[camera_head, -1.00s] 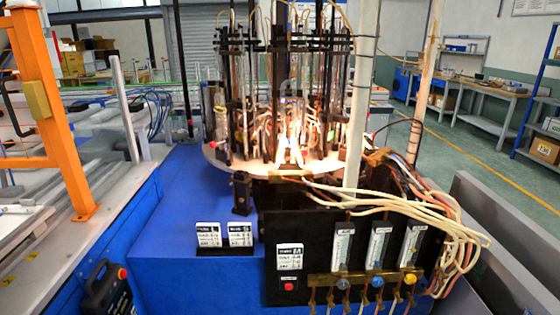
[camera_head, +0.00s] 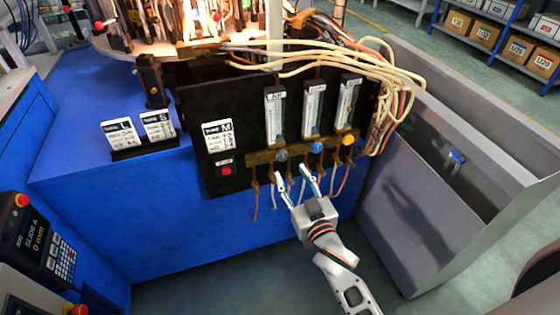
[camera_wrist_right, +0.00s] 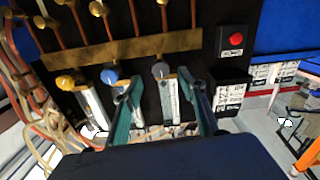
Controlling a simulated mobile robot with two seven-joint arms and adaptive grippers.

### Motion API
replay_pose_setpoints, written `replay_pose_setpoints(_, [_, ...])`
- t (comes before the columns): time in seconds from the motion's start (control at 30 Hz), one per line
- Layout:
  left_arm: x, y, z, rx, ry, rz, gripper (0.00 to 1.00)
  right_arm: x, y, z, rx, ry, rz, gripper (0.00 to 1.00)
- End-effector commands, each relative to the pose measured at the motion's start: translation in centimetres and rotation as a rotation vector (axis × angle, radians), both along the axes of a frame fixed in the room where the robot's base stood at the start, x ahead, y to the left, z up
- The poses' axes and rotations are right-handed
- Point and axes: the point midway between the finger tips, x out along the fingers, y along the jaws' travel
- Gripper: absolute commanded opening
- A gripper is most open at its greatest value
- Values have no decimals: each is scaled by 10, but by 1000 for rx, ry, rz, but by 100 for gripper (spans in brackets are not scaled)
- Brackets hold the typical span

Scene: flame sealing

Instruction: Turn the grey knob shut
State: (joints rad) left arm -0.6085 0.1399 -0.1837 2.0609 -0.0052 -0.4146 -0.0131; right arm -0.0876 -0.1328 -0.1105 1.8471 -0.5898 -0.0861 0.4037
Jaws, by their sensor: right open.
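The grey knob (camera_head: 281,155) is at the left end of a row of three on the brass strip of a black panel (camera_head: 245,105). The blue knob (camera_head: 316,147) and yellow knob (camera_head: 348,140) are to its right. My right gripper (camera_head: 294,176) is open and empty just in front of and below the grey and blue knobs. In the right wrist view, the grey knob (camera_wrist_right: 160,69) appears between the two spread fingers of my right gripper (camera_wrist_right: 160,92), apart from both. The blue knob (camera_wrist_right: 109,76) is just outside one finger. My left gripper is not in view.
A red button (camera_head: 226,170) and a white label card (camera_head: 217,136) are on the panel's left. Thin hoses (camera_head: 342,180) hang below the knobs. Lit burners (camera_head: 203,22) are behind. A grey metal bin (camera_head: 410,215) stands at right.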

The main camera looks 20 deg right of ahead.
Motion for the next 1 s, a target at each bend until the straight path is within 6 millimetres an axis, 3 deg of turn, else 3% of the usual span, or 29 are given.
replay_pose_setpoints(0.6, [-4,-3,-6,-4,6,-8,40,73,3,3,4,-15,-2,41])
replay_pose_setpoints(1.0, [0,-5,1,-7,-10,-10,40,84,4,4,6,-15,-2,41])
